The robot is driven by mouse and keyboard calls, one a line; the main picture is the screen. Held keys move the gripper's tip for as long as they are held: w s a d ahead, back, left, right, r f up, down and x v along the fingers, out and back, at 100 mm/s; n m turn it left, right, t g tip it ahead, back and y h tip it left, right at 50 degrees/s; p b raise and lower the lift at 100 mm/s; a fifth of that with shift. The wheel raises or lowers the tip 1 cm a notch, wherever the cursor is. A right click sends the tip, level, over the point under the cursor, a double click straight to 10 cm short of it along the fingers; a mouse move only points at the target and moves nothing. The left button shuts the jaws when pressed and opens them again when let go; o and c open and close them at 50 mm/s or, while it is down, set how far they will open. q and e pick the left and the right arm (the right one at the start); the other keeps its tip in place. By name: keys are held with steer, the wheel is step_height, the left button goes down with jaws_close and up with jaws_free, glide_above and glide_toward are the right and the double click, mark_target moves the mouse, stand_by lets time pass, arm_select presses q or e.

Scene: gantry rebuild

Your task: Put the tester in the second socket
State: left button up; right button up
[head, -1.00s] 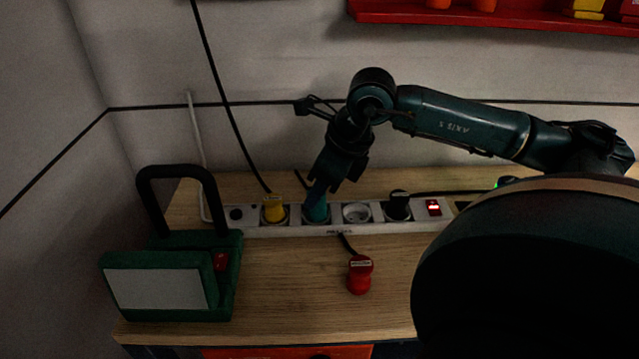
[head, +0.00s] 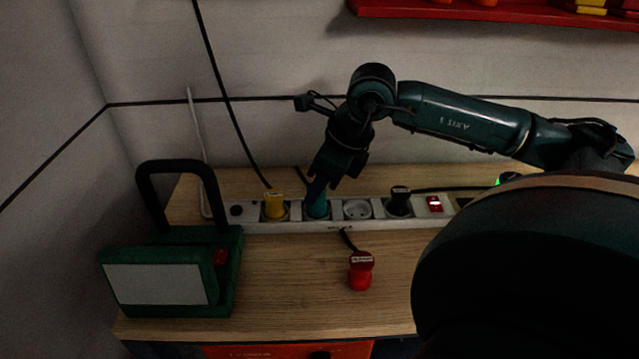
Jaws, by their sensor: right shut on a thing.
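The teal tester (head: 317,202) stands at the second socket from the left of the white power strip (head: 283,228), between a yellow plug and an empty socket. My right gripper (head: 322,183) reaches down from above and is shut on the top of the tester. The tester's lower end meets the socket; whether it is fully seated I cannot tell. A yellow plug (head: 274,204) is in the first socket. The third socket (head: 357,209) is empty. A black plug (head: 399,203) is in the fourth. My left gripper is not in view.
A red plug (head: 360,272) on a black cord lies on the wooden bench (head: 290,290) in front of the strip. A green lamp (head: 165,278) with a black handle stands at left. A lit red switch (head: 434,204) is at the strip's right. A red shelf (head: 450,14) hangs above.

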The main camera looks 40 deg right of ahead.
stand_by(0.8)
steer(key=shift+f+b, duration=0.6)
steer(key=shift+b, duration=0.25)
steer(key=o, duration=0.7)
steer(key=shift+r, duration=0.1)
steer(key=shift+v, duration=1.25)
steer(key=shift+b+v, duration=1.05)
steer(key=shift+v, duration=0.25)
steer(key=shift+b+v, duration=0.6)
steer(key=shift+v, duration=2.3)
